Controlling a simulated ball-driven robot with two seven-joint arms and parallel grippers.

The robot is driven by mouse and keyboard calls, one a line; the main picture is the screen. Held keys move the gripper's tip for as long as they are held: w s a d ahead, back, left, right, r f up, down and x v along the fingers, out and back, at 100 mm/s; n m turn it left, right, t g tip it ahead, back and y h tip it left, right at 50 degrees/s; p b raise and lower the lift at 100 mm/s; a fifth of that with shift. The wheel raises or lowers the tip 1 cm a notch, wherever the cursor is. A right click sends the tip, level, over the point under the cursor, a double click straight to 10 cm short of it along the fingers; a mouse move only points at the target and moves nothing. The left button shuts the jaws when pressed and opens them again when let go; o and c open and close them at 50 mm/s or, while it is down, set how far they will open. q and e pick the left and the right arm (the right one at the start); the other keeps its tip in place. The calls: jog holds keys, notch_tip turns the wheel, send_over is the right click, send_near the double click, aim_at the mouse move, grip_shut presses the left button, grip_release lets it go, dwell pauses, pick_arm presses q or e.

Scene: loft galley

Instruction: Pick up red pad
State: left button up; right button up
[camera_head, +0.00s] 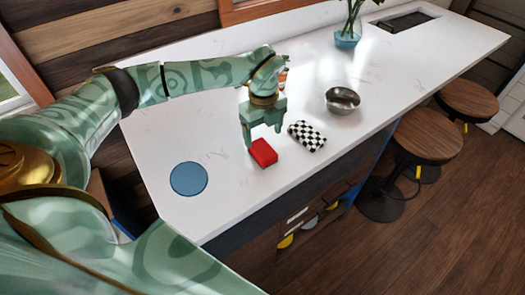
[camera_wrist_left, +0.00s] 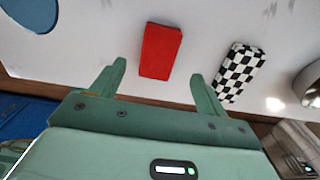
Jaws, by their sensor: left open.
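The red pad (camera_head: 263,152) is a small red block lying on the white counter near its front edge. It also shows in the left wrist view (camera_wrist_left: 160,51), ahead of and between the two fingers. My left gripper (camera_head: 262,138) is open and empty, pointing down above the red pad in the head view. In the left wrist view its fingers (camera_wrist_left: 157,82) stand apart on either side of the pad's line. I cannot tell whether a finger touches the pad. My right gripper is not in view.
A black-and-white checkered block (camera_head: 307,136) lies close to the right of the pad. A metal bowl (camera_head: 342,100) stands farther right, and a blue disc (camera_head: 188,178) lies to the left. A glass vase (camera_head: 348,38) stands at the back. Wooden stools (camera_head: 427,136) stand beyond the counter edge.

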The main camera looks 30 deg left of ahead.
aim_at(262, 149)
pick_arm(q)
jog(key=shift+f, duration=0.35)
jog(key=f, duration=0.3)
jog(key=shift+s+f, duration=0.2)
jog(key=shift+f, duration=0.2)
jog(key=shift+w+f, duration=0.1)
jog(key=shift+f, duration=0.4)
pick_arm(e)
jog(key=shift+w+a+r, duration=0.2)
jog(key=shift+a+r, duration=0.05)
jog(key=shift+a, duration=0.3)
pick_arm(q)
jog(key=c, duration=1)
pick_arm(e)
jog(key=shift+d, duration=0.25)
pick_arm(q)
jog(key=shift+r, duration=0.1)
